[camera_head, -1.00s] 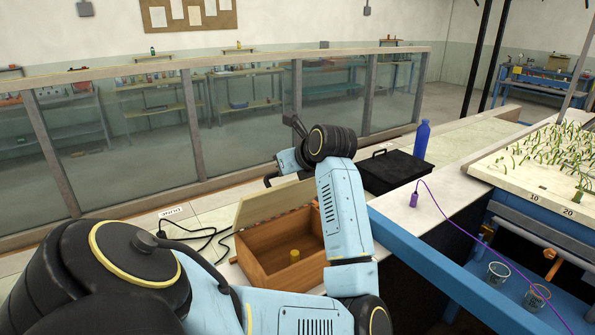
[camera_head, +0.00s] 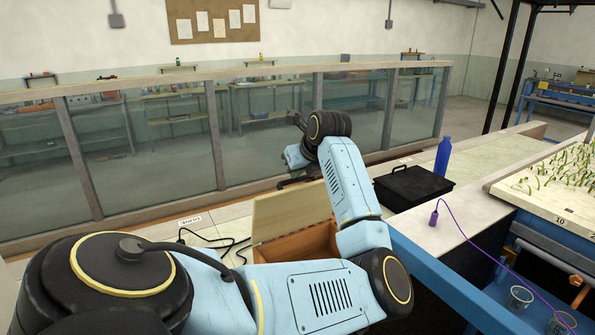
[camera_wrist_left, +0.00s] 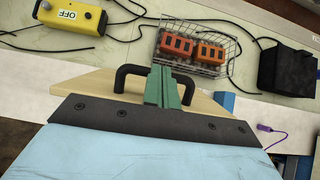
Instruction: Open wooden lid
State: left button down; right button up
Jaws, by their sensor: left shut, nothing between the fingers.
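The wooden lid (camera_head: 290,214) stands raised on the far side of the wooden box (camera_head: 310,243) in the head view, and the box is open. My left arm hides the box's right and near parts. My left gripper (camera_head: 293,182) is beyond the lid in the head view, partly hidden by its own arm. In the left wrist view its green-padded fingers (camera_wrist_left: 163,86) are shut together with nothing between them. A pale wooden surface, apparently the lid (camera_wrist_left: 98,82), lies behind them; contact cannot be told. My right gripper is not in view.
A black case (camera_head: 412,187) and a blue bottle (camera_head: 443,156) stand right of the box. A glass wall (camera_head: 260,125) runs behind. In the left wrist view are a yellow box marked OFF (camera_wrist_left: 70,15) and a wire basket (camera_wrist_left: 195,48) with orange blocks.

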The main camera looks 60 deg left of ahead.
pick_arm(q)
jog(key=shift+d+f, duration=0.15)
jog(key=shift+f, duration=0.3)
jog(key=d+r+p, duration=0.3)
jog(key=d+r, duration=0.1)
jog(key=r, duration=0.5)
jog(key=shift+d+r, duration=0.25)
jog(key=shift+d, duration=0.15)
jog(key=shift+s, duration=0.1)
